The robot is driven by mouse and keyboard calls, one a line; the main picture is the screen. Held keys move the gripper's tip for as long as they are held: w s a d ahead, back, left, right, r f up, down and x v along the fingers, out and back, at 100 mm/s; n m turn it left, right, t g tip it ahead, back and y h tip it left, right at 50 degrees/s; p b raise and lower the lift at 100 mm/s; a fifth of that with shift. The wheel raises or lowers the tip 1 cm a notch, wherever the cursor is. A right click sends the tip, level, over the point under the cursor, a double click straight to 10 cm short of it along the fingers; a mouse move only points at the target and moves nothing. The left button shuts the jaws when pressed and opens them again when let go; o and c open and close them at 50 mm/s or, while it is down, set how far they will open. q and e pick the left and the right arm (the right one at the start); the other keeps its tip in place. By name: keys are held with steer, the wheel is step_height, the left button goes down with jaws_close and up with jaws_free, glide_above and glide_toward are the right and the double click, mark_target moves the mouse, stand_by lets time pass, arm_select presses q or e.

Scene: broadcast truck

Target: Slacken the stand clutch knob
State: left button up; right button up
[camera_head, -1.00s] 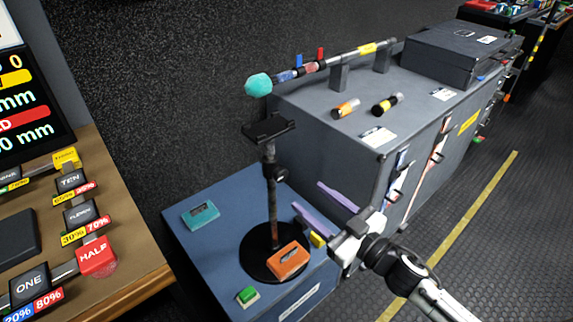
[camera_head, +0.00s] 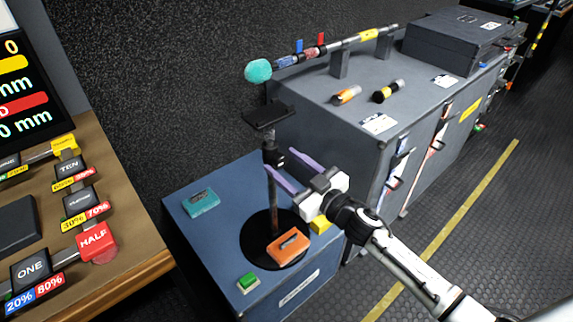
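The stand is a thin dark pole (camera_head: 272,205) on a round black base (camera_head: 249,246), with a flat black plate (camera_head: 268,116) on top. Its small black clutch knob (camera_head: 277,158) sits on the dark collar below the plate. My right gripper (camera_head: 281,163) comes in from the lower right with its two purple fingers spread. The fingertips are at the knob, one on the near side and one on the far side. I cannot tell whether either finger touches it. My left gripper is not in view.
An orange block (camera_head: 288,247) lies at the stand's base on the blue case (camera_head: 215,245), with a teal box (camera_head: 200,202) and a green button (camera_head: 248,281). A teal-tipped boom pole (camera_head: 345,45) rests above the grey cabinet (camera_head: 355,155). A wooden console (camera_head: 115,235) is at left.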

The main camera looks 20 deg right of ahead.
steer(key=c, duration=1)
